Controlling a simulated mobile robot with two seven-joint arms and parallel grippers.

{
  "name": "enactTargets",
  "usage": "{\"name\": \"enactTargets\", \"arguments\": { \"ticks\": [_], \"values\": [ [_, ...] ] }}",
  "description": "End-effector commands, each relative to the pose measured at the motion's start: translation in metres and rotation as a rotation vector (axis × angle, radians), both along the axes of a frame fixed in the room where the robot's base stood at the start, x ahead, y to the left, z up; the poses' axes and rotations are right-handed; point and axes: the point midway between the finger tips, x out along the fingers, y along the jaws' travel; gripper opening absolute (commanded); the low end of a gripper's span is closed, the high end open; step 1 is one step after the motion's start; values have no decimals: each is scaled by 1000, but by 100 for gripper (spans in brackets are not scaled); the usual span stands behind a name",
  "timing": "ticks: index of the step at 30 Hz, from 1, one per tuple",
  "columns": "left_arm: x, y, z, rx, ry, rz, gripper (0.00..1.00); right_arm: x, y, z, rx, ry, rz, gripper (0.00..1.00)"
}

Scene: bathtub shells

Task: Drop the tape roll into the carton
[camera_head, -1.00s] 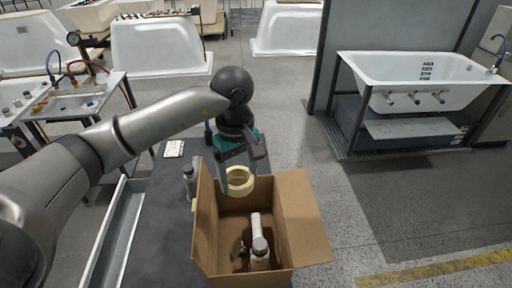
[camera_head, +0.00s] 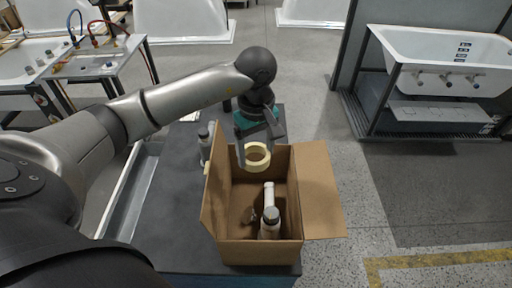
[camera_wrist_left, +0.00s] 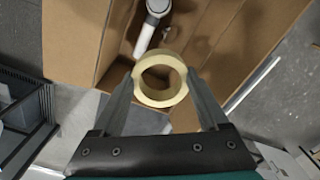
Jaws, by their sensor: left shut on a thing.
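The cream tape roll (camera_head: 257,157) is held between the fingers of my left gripper (camera_head: 257,156), over the back part of the open carton (camera_head: 262,253). In the left wrist view the tape roll (camera_wrist_left: 160,79) sits between the two fingertips, with the carton (camera_wrist_left: 75,40) below it. The carton is brown cardboard with its flaps spread. Inside it a white-and-grey bottle-like object (camera_head: 270,222) and a smaller dark item (camera_head: 250,215) show. My right gripper is not in view.
The carton stands on a dark table (camera_head: 180,222). A grey-white bottle (camera_head: 205,143) stands left of the carton, close to its left flap. A white bathtub (camera_head: 440,75) on a frame is at the right. Open floor lies right of the carton.

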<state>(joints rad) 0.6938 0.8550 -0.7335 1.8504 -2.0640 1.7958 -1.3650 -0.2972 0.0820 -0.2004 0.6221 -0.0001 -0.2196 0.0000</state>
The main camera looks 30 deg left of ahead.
Motion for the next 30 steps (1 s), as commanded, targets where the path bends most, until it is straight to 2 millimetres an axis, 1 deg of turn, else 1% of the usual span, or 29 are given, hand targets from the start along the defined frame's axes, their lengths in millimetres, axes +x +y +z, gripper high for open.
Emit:
{"name": "enactTargets", "arguments": {
  "ticks": [4, 5, 10, 11, 17, 20, 23, 26, 30],
  "values": [
    [0, 0, 1, 0, -1, 0, 21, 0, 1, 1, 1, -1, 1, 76],
    [0, 0, 1, 0, -1, 0, 79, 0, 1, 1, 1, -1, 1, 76],
    [0, 0, 1, 0, 0, 0, 98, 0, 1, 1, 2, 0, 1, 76],
    [0, 0, 1, 0, 0, 0, 100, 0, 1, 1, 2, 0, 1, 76],
    [0, 0, 1, 0, 0, 0, 100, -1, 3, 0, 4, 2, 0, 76],
    [0, 0, 4, 0, -1, -1, 100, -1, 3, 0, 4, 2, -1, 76],
    [1, 0, 14, 0, -4, 0, 100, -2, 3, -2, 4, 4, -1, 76],
    [2, 0, 32, 0, -7, -1, 100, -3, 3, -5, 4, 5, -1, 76],
    [2, 0, 61, 0, -7, 0, 100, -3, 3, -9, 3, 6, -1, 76]
  ]
}}
